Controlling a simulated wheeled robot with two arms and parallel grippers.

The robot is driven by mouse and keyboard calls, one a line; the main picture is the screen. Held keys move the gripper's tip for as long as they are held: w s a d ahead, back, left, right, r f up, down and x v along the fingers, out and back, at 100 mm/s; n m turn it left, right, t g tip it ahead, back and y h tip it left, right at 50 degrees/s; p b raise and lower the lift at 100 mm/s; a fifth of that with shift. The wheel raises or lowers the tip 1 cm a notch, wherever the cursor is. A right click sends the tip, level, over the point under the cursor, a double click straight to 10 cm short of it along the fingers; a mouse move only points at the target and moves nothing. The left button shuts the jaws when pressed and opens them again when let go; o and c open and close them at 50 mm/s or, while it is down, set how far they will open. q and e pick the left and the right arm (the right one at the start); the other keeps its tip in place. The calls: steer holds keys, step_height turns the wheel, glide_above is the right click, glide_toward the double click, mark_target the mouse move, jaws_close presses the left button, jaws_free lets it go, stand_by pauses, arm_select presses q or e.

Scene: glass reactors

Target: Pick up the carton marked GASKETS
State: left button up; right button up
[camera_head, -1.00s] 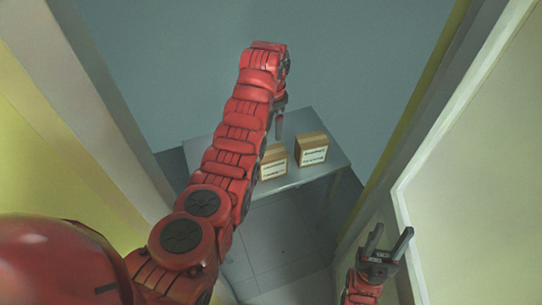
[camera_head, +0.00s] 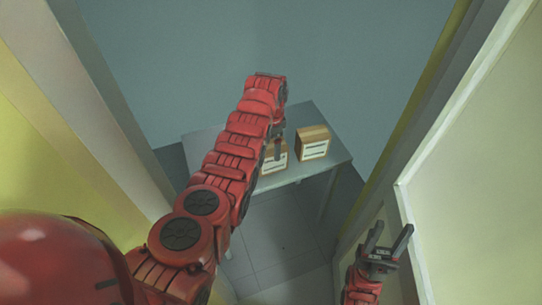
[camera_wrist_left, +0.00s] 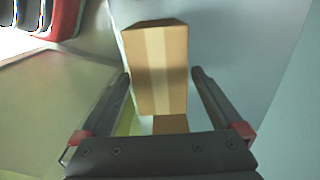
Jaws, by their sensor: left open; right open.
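Two brown cartons with white labels stand on a grey table (camera_head: 205,147). The left carton (camera_head: 279,160) is partly hidden by my left gripper (camera_head: 278,154), and the right carton (camera_head: 313,143) is in clear view. The lettering is too small to read, so I cannot tell which is marked GASKETS. My left gripper is open over or just in front of the left carton. In the left wrist view, a carton top with a pale tape strip (camera_wrist_left: 157,65) shows between the spread fingers, with gaps at both sides. My right gripper (camera_head: 391,232) is open and empty at lower right.
A pale panel with a raised edge (camera_head: 480,190) stands close to my right gripper. A wall post (camera_head: 110,120) flanks my left arm. The grey-blue wall (camera_head: 350,60) is behind the table. The table's left part is bare.

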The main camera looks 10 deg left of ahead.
mark_target(269, 167)
arm_select(q)
step_height(269, 167, down, 3)
steer(key=shift+s+a+f+b, duration=0.1)
steer(key=shift+a+f+b, duration=0.05)
steer(key=shift+b, duration=0.15)
steer(key=shift+f, duration=0.55)
steer(key=shift+c, duration=0.3)
steer(key=c, duration=1.4)
